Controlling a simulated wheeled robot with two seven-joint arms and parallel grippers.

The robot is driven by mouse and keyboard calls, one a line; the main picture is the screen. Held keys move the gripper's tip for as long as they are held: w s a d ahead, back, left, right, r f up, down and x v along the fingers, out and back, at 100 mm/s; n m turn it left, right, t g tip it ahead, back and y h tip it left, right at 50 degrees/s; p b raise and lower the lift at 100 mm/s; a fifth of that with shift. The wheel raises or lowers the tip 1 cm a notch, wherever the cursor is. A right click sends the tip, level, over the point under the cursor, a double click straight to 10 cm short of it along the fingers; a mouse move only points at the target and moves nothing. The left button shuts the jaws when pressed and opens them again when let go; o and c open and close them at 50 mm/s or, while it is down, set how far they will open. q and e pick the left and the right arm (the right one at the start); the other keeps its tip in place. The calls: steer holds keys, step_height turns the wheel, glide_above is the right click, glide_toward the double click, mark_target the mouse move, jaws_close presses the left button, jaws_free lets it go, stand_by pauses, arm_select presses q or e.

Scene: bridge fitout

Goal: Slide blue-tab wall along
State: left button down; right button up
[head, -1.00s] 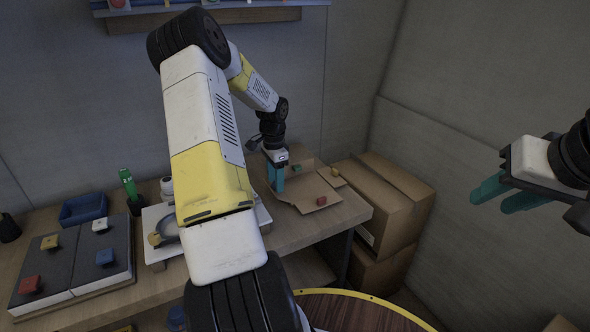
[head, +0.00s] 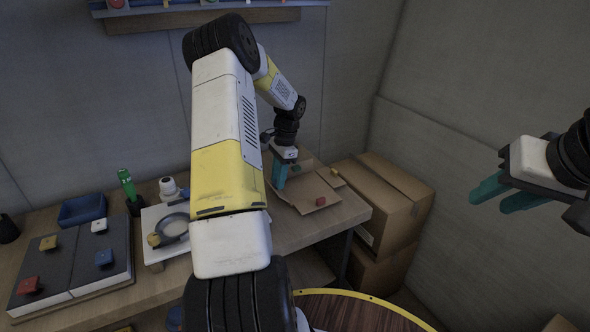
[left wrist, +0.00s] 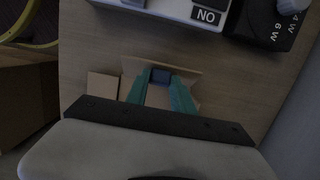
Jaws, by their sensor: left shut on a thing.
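The blue tab (left wrist: 160,76) shows in the left wrist view between the teal fingertips of my left gripper (left wrist: 158,90), which is shut on it. A strip of cardboard wall (left wrist: 190,72) shows around the fingertips. In the head view my left gripper (head: 279,178) points down among cardboard walls on the right end of the desk; the blue tab is hidden there. A wall with a red tab (head: 320,201) lies at the front, and a yellow tab (head: 334,171) is behind to the right. My right gripper (head: 508,192) is open and empty in the air at the right.
Large cardboard boxes (head: 385,200) stand right of the desk. On the desk are a white board with a magnifier (head: 174,226), a blue tray (head: 82,209), a green-topped holder (head: 129,187) and dark panels (head: 75,262) with coloured knobs. A round wooden top (head: 350,310) is in front.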

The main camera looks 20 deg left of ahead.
mark_target(292, 190)
arm_select(q)
steer(key=w+d+g+y, duration=0.2)
steer(key=g+y, duration=0.1)
steer(key=shift+w+f, duration=0.1)
steer(key=shift+w, duration=0.05)
steer(key=shift+w+d+f+g+y, duration=0.25)
steer(key=shift+w+d+g+y, duration=0.15)
steer(key=shift+g+y, duration=0.3)
steer(key=shift+w+d+f+g+y, duration=0.25)
steer(key=shift+w+g+y, duration=0.2)
steer(key=shift+g, duration=0.45)
steer(key=c, duration=1.1)
jaws_free()
steer(key=shift+s, duration=0.1)
steer(key=shift+r, duration=0.1)
